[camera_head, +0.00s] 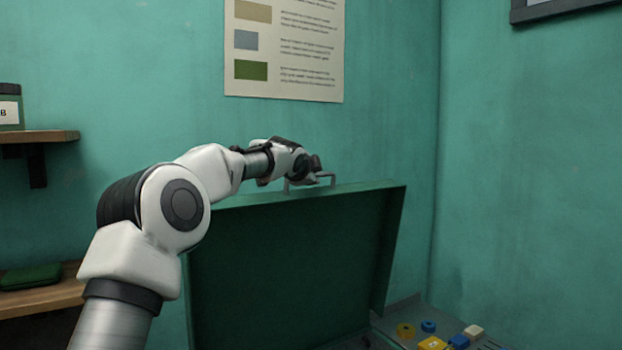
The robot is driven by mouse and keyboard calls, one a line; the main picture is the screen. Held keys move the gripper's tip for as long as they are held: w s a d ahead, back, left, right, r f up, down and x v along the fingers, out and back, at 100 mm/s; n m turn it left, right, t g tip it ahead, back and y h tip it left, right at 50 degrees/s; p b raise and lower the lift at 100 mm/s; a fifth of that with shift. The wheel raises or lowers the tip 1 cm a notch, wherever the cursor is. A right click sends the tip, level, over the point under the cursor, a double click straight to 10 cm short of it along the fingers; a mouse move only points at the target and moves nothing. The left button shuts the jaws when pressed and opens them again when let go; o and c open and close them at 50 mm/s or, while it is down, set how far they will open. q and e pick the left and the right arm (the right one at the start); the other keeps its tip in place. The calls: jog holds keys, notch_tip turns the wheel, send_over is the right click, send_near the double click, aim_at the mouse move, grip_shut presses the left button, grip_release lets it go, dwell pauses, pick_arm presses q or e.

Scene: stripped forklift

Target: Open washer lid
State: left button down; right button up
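The dark green washer lid (295,265) stands raised, close to upright, in front of the teal wall. A grey handle (323,178) sits on its top edge. My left arm comes in from the left and reaches across to that handle. My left gripper (316,171) is at the handle, at its left part. The gripper is small and partly hidden by its own wrist, so I cannot tell whether its fingers are closed on the handle. The washer body shows only as a grey-green ledge (405,312) at the lower right. My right gripper is not in view.
Several small yellow, blue and cream pieces (432,343) sit on the ledge right of the lid. Wooden shelves (45,136) are on the left wall, the upper with a jar (10,107), the lower with a green item (31,276). A poster (284,50) hangs behind.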

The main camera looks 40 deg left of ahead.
pick_arm(q)
jog(key=c, duration=1.2)
grip_release()
jog(key=v, duration=1.1)
jog(key=shift+s+d+r, duration=0.1)
jog(key=shift+s+d, duration=0.05)
jog(key=shift+s, duration=0.25)
jog(key=shift+s, duration=0.1)
